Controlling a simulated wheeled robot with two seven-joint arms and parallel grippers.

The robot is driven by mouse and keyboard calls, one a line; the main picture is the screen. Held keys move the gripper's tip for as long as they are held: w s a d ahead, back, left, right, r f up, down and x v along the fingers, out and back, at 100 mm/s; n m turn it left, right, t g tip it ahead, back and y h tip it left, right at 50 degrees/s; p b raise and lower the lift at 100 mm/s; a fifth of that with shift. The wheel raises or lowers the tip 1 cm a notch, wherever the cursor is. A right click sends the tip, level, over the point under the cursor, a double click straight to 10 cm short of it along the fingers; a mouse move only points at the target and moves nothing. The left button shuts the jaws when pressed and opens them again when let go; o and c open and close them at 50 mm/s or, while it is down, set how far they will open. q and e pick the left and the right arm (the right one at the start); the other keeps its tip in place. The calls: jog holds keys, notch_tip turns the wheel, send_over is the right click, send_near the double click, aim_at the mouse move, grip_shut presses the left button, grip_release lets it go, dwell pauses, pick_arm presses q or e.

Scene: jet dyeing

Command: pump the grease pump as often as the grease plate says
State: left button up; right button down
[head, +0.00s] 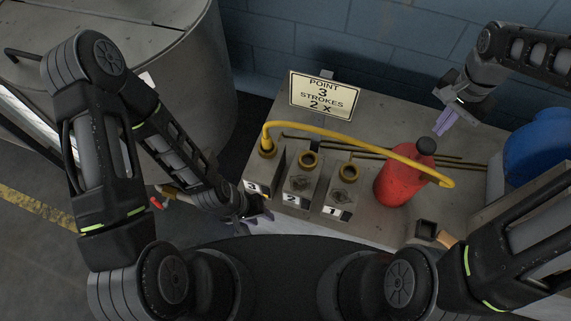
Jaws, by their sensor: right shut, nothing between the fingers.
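The grease plate (325,95) stands at the back of the bench and reads "POINT 3 STROKES 2 x". The red grease pump (399,184) stands upright on the right, with a black knob (426,146) on top. Its yellow hose (350,137) arches left to the fitting on the block marked 3 (254,187). The blocks marked 2 (291,198) and 1 (338,212) have open brass rings. My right gripper (440,127) is shut and empty, just above and right of the knob, apparently apart from it. My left gripper (262,215) is low by block 3, its fingers partly hidden.
A blue drum (545,150) stands at the right edge. A small black box (427,229) and a tan block (446,239) are at the bench's front right. Thin brass pipes run behind the blocks. A large metal vessel (190,75) fills the back left.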

notch_tip(320, 180, up, 2)
jog(key=shift+r+p, duration=0.1)
jog(key=shift+p, duration=0.45)
